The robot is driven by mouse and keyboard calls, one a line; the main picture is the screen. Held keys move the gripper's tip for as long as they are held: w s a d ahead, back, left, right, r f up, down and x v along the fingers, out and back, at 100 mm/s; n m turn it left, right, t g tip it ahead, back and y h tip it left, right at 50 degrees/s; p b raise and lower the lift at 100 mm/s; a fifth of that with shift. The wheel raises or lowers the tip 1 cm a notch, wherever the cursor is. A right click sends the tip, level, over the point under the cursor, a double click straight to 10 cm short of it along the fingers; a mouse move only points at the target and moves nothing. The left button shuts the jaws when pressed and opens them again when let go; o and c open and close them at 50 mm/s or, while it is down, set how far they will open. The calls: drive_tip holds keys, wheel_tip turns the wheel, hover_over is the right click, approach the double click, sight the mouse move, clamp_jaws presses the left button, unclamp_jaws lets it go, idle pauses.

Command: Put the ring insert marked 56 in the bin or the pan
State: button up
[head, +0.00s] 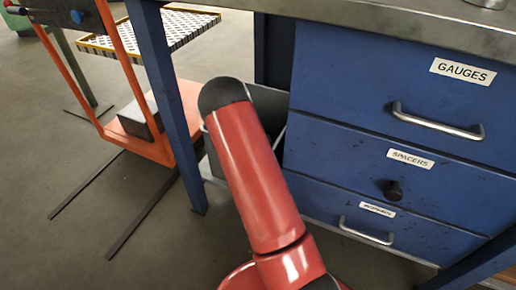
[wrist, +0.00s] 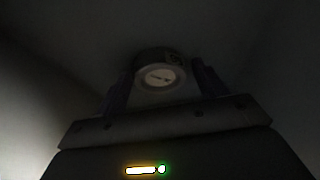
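A round ring insert (wrist: 149,60) with a pale face and a small dark mark shows between the fingers of my gripper (wrist: 160,78) in the dim wrist view. The mark is too dark and small to read. The fingers lie close on both sides of the ring and appear shut on it. In the head view, my red arm reaches down and away under the workbench and hides my gripper. A dark grey open bin (head: 271,102) stands under the bench, partly hidden behind my arm. No pan can be made out.
Blue drawers labelled GAUGES (head: 350,75), SPACERS (head: 335,150) and a third, hard to read (head: 320,203), are shut at the right. A blue bench leg (head: 168,95) stands left of my arm. An orange-framed stand (head: 130,75) and checkered tray (head: 180,30) are farther left. Open floor lies front left.

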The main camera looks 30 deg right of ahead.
drive_tip(key=shift+o, duration=0.4)
drive_tip(key=shift+r, duration=0.1)
drive_tip(key=shift+r, duration=0.3)
drive_tip(key=p+v, duration=0.1)
drive_tip(key=v, duration=0.6)
wheel_tip(320, 180, up, 9)
drive_tip(key=n+t+p, duration=0.1)
drive_tip(key=n, duration=0.1)
drive_tip(key=s+a+r+n+y+p, duration=0.1)
drive_tip(key=s+a+r, duration=0.25)
drive_tip(key=r, duration=0.25)
drive_tip(key=s+a+r+n+t+y+p, duration=0.1)
drive_tip(key=s+a+r, duration=0.2)
drive_tip(key=s+r, duration=0.15)
drive_tip(key=s+a+r+n+y+p, duration=0.1)
drive_tip(key=s+a+r, duration=0.25)
drive_tip(key=r, duration=0.25)
drive_tip(key=s+a+r+n+p, duration=0.1)
drive_tip(key=s+a+r, duration=0.1)
drive_tip(key=s, duration=0.5)
drive_tip(key=s+a+r+n+p, duration=0.1)
drive_tip(key=s+a+r+n, duration=0.1)
drive_tip(key=s+r, duration=0.3)
drive_tip(key=s+a+r+n+p, duration=0.1)
drive_tip(key=s+a+r+n, duration=0.1)
drive_tip(key=s, duration=0.8)
drive_tip(key=shift+a+r+t+y+p, duration=0.35)
drive_tip(key=shift+a+r, duration=0.3)
drive_tip(key=shift+a, duration=0.45)
